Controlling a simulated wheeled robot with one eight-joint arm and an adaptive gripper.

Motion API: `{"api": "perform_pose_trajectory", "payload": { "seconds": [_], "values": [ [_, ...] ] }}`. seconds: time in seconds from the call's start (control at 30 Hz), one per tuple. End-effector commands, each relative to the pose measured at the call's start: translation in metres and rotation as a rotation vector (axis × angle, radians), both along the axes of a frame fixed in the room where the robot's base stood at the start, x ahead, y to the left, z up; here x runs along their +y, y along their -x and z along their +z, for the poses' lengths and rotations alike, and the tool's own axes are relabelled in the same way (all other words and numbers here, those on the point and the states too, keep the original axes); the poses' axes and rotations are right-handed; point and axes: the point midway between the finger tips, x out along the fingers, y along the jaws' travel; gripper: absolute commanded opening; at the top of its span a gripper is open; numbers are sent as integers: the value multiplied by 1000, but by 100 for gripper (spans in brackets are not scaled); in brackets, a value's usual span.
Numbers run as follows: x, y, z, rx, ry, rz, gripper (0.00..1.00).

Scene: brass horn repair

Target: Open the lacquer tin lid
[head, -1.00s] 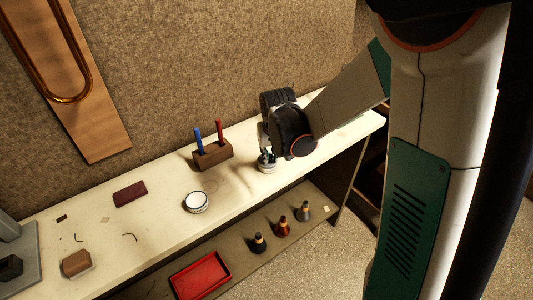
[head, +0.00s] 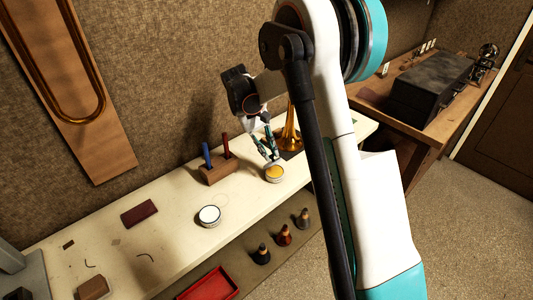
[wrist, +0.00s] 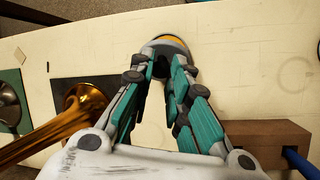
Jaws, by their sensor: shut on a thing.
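The lacquer tin (head: 274,175) is small and round, with a pale side and an amber-yellow top, and stands near the bench's front edge. My gripper (head: 271,159) points down at it, with its fingertips at the rear of its top. In the wrist view my gripper (wrist: 168,75) has its teal-padded fingers closed around the lid, at the near side of the tin (wrist: 172,38); an amber arc shows beyond. The fingers hide most of the lid, and I cannot tell whether it is clear of the tin.
A second round tin (head: 209,215) with a white top stands to the left. A wooden block (head: 219,173) with blue and red tools is close behind left. A brass horn (head: 290,132) is close on the right. The bench between the tins is clear.

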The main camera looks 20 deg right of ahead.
Motion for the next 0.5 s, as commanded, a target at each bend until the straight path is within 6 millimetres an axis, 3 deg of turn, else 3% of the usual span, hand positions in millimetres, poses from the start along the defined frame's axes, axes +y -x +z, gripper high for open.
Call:
{"api": "perform_pose_trajectory", "payload": {
  "seconds": [0.5],
  "values": [
    [2, -4, -1, 63, 20, 1, 0]
  ]
}}
